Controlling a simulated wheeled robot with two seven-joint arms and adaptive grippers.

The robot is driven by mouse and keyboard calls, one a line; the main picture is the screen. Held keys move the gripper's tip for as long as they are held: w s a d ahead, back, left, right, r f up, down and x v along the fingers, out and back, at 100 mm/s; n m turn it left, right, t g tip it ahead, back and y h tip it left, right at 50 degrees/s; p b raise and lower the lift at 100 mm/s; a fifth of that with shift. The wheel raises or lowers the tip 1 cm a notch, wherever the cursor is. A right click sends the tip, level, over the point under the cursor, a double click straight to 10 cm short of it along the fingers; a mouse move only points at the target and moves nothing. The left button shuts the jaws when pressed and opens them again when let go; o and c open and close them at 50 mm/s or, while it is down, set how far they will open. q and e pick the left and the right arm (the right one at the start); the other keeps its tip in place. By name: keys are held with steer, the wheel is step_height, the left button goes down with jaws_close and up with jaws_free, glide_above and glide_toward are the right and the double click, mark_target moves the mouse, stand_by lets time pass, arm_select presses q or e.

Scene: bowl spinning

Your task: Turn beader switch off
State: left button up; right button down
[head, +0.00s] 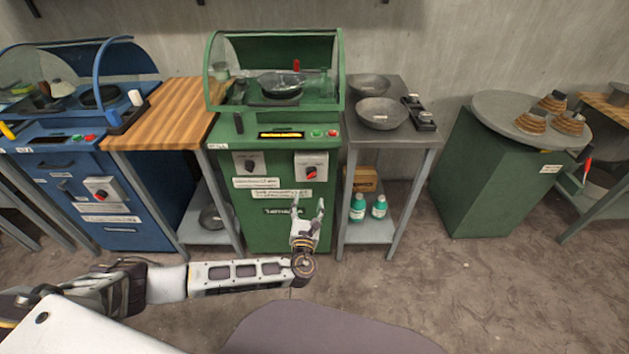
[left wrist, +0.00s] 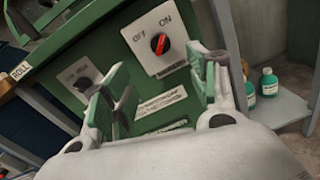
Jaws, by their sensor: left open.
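The green machine (head: 230,130) stands at the centre back. On its front is a white switch plate (head: 311,158) with a red and black rotary knob (head: 311,172). In the left wrist view the knob (left wrist: 160,43) sits below OFF and ON labels on the tilted plate (left wrist: 150,58); I cannot tell surely which label it points to. My left gripper (head: 307,207) is open and empty, below and in front of the switch. Its two fingers (left wrist: 158,88) show in the left wrist view, spread apart and clear of the knob. My right gripper is not in view.
A second dark knob (head: 249,163) is left of the switch. A blue machine (head: 130,190) with its own switch (head: 100,188) and a wooden-topped table (head: 170,105) stand left. A grey table (head: 395,150) with bowls (head: 383,113) stands right. Open floor (head: 400,290) lies in front.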

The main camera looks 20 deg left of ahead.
mark_target(311, 177)
arm_select(q)
steer(key=shift+w, duration=0.2)
steer(key=b+x, duration=0.2)
steer(key=x, duration=0.9)
steer(key=shift+w+a, duration=0.15)
steer(key=shift+w, duration=0.55)
steer(key=shift+w+a, duration=0.1)
steer(key=shift+w, duration=0.4)
steer(key=c, duration=1)
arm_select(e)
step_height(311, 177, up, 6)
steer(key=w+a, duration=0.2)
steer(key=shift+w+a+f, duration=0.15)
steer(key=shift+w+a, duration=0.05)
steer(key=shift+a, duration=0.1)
